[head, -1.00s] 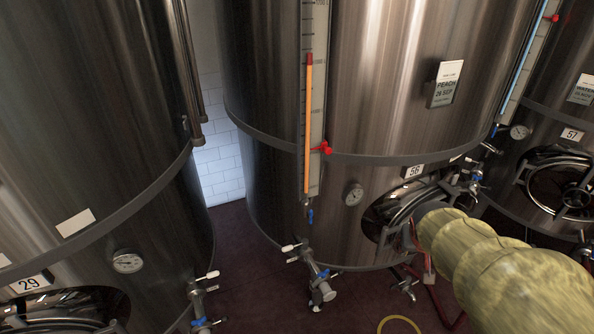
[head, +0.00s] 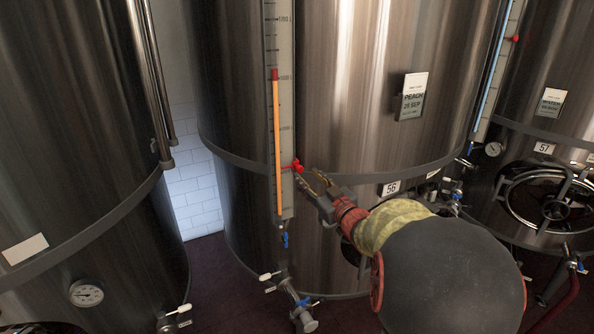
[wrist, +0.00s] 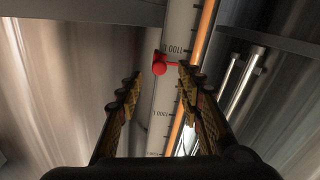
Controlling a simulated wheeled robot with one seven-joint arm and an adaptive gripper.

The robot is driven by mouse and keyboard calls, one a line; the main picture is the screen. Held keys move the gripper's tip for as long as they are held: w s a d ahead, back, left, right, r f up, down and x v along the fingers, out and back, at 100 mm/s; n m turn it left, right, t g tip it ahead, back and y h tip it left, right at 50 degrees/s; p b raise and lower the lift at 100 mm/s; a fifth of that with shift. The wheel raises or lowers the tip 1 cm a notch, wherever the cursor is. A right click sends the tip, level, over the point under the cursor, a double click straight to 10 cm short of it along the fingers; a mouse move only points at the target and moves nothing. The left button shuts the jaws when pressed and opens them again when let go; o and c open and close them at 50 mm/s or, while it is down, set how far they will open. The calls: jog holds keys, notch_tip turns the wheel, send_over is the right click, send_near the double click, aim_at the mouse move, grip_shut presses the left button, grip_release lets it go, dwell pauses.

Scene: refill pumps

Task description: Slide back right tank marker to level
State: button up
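The red marker (head: 297,166) sits on the scale strip (head: 287,205) of the steel tank numbered 56. Beside it runs an orange level column (head: 278,150) with a red top (head: 275,74), well above the marker. My gripper (head: 314,181) is just right of and slightly below the marker in the head view. In the wrist view the gripper (wrist: 160,90) is open. The red marker (wrist: 160,68) shows between the fingertip lines, ahead of them. A thin red arm runs from it towards the right finger. I see no clear contact.
A blue valve (head: 285,240) is under the column. Tank 57 (head: 530,90) stands right, with its own red marker (head: 515,38); another tank (head: 70,110) stands left. A white tiled gap separates the left tanks.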

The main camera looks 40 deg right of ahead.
aim_at(301, 170)
jog(key=x, duration=0.6)
jog(key=shift+w+d, duration=0.15)
jog(key=shift+w, duration=0.05)
jog(key=shift+c, duration=0.9)
jog(key=c, duration=0.7)
grip_shut()
